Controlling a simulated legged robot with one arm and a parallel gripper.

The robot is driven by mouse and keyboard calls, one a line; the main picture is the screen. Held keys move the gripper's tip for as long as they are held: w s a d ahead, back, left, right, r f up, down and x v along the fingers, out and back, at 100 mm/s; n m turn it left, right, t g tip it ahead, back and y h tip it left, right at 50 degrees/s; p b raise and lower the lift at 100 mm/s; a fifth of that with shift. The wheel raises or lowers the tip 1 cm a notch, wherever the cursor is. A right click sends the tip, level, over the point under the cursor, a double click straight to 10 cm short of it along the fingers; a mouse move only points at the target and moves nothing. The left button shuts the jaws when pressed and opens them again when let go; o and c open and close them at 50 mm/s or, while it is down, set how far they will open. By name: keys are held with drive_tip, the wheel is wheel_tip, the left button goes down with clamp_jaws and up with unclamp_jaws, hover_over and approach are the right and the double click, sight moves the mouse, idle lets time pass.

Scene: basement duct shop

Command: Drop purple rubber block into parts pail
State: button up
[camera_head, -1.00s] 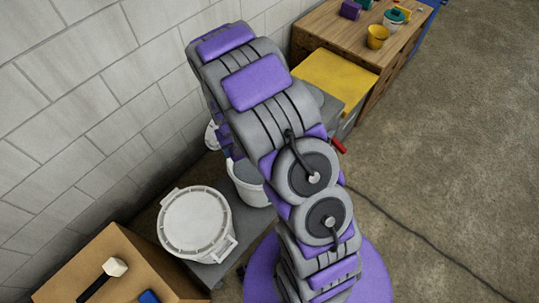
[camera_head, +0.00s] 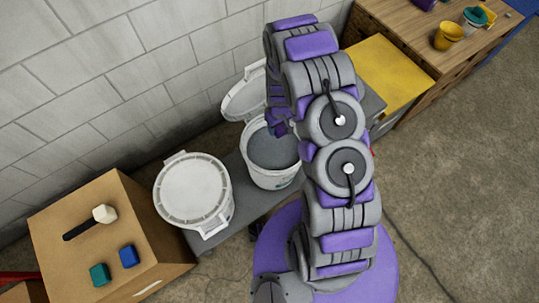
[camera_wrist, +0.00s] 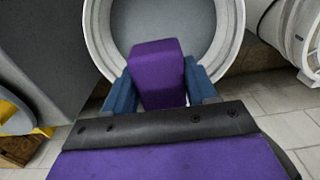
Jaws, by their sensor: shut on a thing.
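The purple rubber block (camera_wrist: 158,75) is held between the blue fingers of my gripper (camera_wrist: 160,92) in the wrist view. The jaws are shut on its sides. Beyond the block is the round mouth of an open white pail (camera_wrist: 236,40). In the head view this parts pail (camera_head: 270,178) stands on a grey shelf, with a grey interior and its lid (camera_head: 244,97) tilted up behind it by the wall. My arm's end reaches down over the pail's far right side there.
A closed white pail (camera_head: 192,192) stands left of the open one. A brown box (camera_head: 62,215) carries a mallet (camera_head: 90,222), a blue block (camera_head: 129,257) and a teal block (camera_head: 99,275). A yellow-topped cabinet (camera_head: 392,72) and wooden bench with a yellow cup (camera_head: 447,36) stand right.

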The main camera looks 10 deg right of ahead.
drive_tip(key=shift+s+d+f+b, duration=0.1)
drive_tip(key=shift+d+f+b, duration=0.3)
drive_tip(key=shift+d+f, duration=0.7)
drive_tip(key=f, duration=0.1)
drive_tip(key=a+f+b, duration=0.1)
drive_tip(key=f, duration=0.1)
drive_tip(key=shift+f, duration=0.3)
drive_tip(key=o, duration=0.9)
drive_tip(key=shift+d, duration=0.15)
drive_tip(key=shift+c, duration=0.2)
drive_tip(key=shift+o, duration=1.3)
drive_tip(key=shift+a, duration=0.55)
drive_tip(key=r+p, duration=0.1)
drive_tip(key=r, duration=0.4)
drive_tip(key=r+p, duration=0.1)
drive_tip(key=r, duration=0.4)
drive_tip(key=r+p, duration=0.1)
drive_tip(key=r, duration=0.5)
drive_tip(key=shift+a, duration=0.3)
drive_tip(key=shift+a+r, duration=0.3)
drive_tip(key=shift+r, duration=0.35)
